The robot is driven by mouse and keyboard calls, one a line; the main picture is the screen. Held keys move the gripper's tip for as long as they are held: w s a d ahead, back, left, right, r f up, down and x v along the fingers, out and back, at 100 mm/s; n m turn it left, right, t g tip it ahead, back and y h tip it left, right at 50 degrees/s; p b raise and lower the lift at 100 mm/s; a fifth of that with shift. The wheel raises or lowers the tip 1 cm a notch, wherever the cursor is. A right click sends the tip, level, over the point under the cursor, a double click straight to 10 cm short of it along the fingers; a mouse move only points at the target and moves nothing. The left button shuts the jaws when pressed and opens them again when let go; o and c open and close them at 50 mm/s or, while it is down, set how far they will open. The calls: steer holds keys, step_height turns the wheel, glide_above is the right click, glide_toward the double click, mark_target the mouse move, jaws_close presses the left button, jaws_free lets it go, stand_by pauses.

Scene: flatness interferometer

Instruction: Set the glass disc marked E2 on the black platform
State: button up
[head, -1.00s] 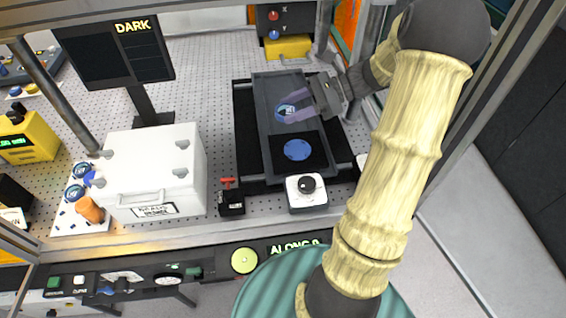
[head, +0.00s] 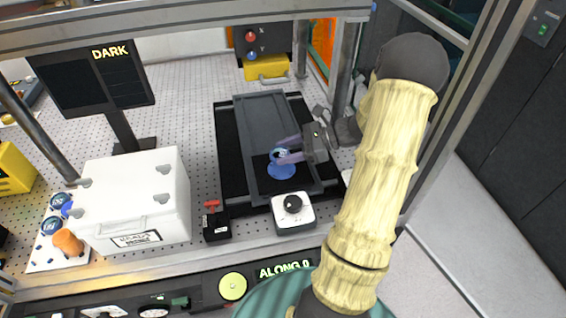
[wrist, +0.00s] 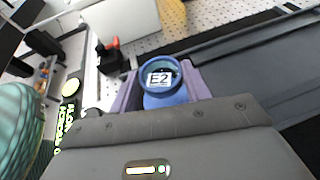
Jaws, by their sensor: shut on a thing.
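The glass disc marked E2 (wrist: 158,78) is held between the two purple fingers of my gripper (wrist: 160,85) in the wrist view. In the head view the disc (head: 280,155) shows between the fingertips of my gripper (head: 288,154). A blue surface also shows right below the disc in the wrist view. I cannot tell whether the disc touches the pad.
A small black block with a red lever (head: 215,222) and a white knob unit (head: 293,212) sit close to the platform's near end. A dark screen (head: 95,80) reads DARK.

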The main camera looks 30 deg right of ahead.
mark_target(288, 169)
steer(key=shift+a+f, duration=0.1)
steer(key=shift+f, duration=0.25)
step_height(288, 169, down, 3)
steer(key=shift+f, duration=0.15)
steer(key=shift+s+f, duration=0.1)
steer(key=shift+f, duration=0.15)
steer(key=shift+c, duration=0.3)
steer(key=o, duration=1.1)
steer(key=shift+c, duration=0.2)
steer(key=shift+s, duration=0.1)
